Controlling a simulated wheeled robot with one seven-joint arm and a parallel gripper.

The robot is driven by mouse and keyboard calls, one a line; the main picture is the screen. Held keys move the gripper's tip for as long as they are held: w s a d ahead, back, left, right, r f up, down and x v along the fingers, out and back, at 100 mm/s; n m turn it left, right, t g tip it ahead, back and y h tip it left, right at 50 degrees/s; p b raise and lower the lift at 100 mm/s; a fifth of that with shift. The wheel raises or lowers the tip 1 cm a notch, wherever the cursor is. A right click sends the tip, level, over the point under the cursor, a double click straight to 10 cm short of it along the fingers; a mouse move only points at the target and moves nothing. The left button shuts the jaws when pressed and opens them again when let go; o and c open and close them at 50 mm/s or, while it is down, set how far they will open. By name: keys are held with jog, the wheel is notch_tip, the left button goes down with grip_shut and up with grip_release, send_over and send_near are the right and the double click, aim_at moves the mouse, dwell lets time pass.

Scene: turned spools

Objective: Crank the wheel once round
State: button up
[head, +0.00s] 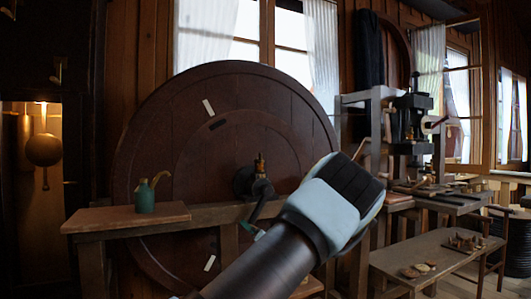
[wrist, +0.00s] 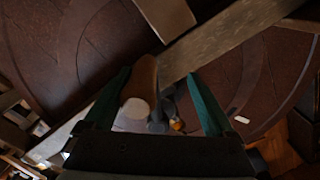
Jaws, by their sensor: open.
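The big dark wooden wheel (head: 165,130) stands upright behind a wooden beam in the head view, and fills much of the wrist view (wrist: 60,50). Its dark hub (head: 245,182) has a brass fitting (head: 260,163) and a dark crank arm (head: 261,208) reaching down toward my gripper. In the wrist view my gripper (wrist: 157,73) is open, its two green fingers apart. A brown wooden handle (wrist: 143,78) with a pale round end lies between them, nearer the left finger. I cannot tell whether they touch. In the head view my arm hides most of the gripper.
A wooden beam (wrist: 195,52) crosses in front of the wheel. A small green oil can (head: 145,197) stands on a wooden shelf (head: 100,218) at left. At right are a dark machine (head: 411,120) on a bench and a low table (head: 410,258) with small wooden pieces.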

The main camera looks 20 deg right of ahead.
jog(key=a+r+m+p, duration=0.3)
jog(key=r+m+p, duration=0.4)
jog(key=r+p, duration=0.15)
jog(key=a+r+m+p, duration=0.2)
jog(key=r+m+p, duration=0.4)
jog(key=r+p, duration=0.25)
jog(key=d+r+m, duration=0.9)
jog(key=m, duration=0.2)
jog(key=shift+w+d+p, duration=0.3)
jog(key=shift+w+p, duration=0.05)
jog(key=shift+p, duration=0.1)
dwell(0.4)
jog(key=shift+a, duration=0.15)
